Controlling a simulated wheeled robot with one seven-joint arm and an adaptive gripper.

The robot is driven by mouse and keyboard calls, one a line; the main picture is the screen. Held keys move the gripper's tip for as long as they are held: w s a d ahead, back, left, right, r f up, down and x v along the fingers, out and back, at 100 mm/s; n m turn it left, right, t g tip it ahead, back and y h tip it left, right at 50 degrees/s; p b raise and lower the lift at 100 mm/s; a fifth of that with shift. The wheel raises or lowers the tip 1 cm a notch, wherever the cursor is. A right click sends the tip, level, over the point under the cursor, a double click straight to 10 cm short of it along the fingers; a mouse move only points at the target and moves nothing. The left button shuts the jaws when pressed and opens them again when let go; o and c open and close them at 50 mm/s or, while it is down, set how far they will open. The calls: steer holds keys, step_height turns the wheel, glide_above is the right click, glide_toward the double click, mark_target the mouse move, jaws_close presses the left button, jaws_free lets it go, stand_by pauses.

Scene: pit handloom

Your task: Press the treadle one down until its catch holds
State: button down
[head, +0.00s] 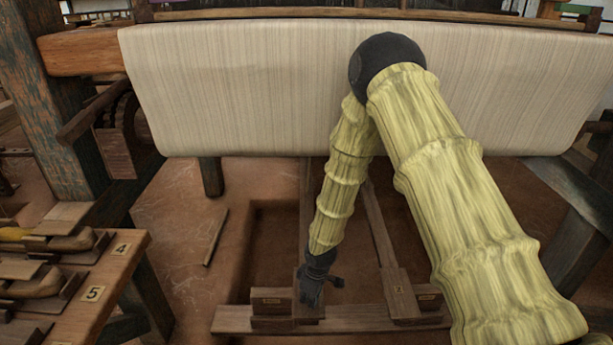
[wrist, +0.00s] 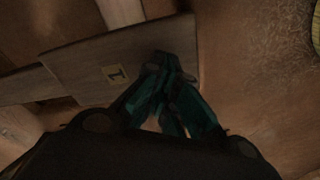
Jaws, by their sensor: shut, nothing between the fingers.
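Treadle one (head: 306,200) runs from under the cloth to the front of the pit in the head view, partly hidden by my arm. In the wrist view its wooden foot board (wrist: 90,62) bears a yellow label marked 1. My gripper (head: 311,296) points down at the front end of this treadle and hides part of it. In the wrist view my gripper (wrist: 165,68) is shut and empty, its fingertips over the board to the right of the label. I cannot tell whether they touch it.
A crossbar (head: 360,318) runs along the front. The cloth-covered beam (head: 240,85) spans above. A bench (head: 125,262) with numbered slots stands at left. A loose stick (head: 216,237) lies on the floor.

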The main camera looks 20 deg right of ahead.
step_height(320, 180, down, 14)
steer(key=b, duration=0.4)
steer(key=shift+f, duration=0.2)
stand_by(0.6)
steer(key=shift+s, duration=0.15)
step_height(320, 180, up, 17)
steer(key=p, duration=1.3)
steer(key=shift+f, duration=0.2)
